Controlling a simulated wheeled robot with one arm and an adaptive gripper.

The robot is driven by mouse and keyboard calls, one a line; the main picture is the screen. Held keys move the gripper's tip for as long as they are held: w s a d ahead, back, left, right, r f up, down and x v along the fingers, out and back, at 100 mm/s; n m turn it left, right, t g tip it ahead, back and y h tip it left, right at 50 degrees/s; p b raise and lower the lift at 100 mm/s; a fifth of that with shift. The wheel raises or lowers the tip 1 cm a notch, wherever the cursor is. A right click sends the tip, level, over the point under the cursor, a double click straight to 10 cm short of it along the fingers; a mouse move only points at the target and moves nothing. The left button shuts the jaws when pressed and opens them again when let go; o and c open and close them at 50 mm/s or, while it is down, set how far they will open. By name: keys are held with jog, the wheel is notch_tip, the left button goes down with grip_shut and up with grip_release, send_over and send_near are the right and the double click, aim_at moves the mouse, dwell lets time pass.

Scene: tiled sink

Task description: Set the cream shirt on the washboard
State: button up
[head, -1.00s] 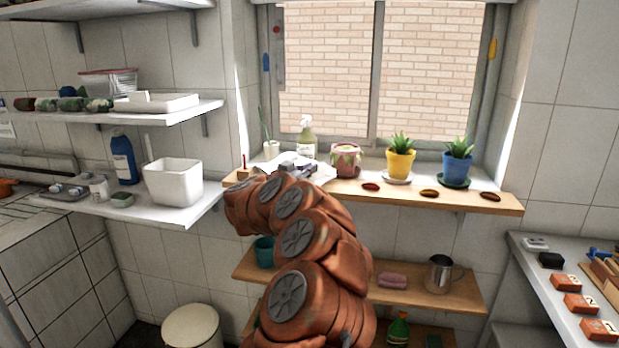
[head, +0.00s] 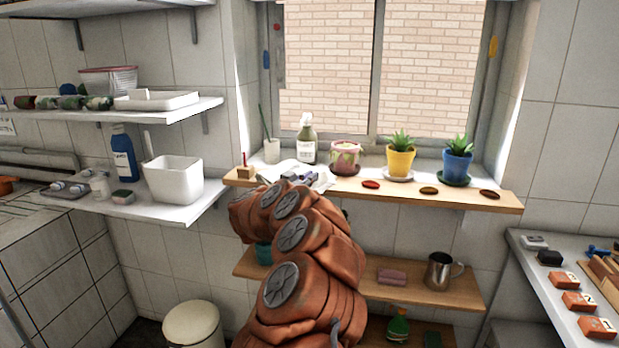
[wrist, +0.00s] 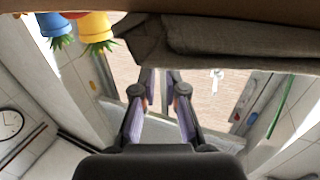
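A pale cloth (head: 322,178), seemingly the cream shirt, lies on the wooden windowsill shelf, partly hidden by my arm. In the wrist view, a folded cloth (wrist: 230,38) looks grey-brown in shadow and spans the top of the picture. My gripper (head: 297,178) is at the cloth on the sill. In the wrist view my gripper (wrist: 160,78) shows two fingers with a gap between the tips, nothing visible between them. The tips are close to the cloth's edge; I cannot tell if they touch. I cannot clearly make out a washboard; a wooden piece (head: 606,272) is cut off at the right.
A spray bottle (head: 307,145), pink pot (head: 345,157), yellow pot (head: 400,162) and blue pot (head: 457,166) line the sill (head: 430,199). A metal mug (head: 440,272) and pink bar (head: 391,277) sit on the lower shelf. Marked orange blocks (head: 578,302) stand at right.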

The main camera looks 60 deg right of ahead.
jog(key=o, duration=0.4)
jog(key=shift+o, duration=0.2)
jog(key=shift+r, duration=0.25)
jog(key=a+b, duration=0.2)
jog(key=a, duration=1)
jog(key=shift+w, duration=0.2)
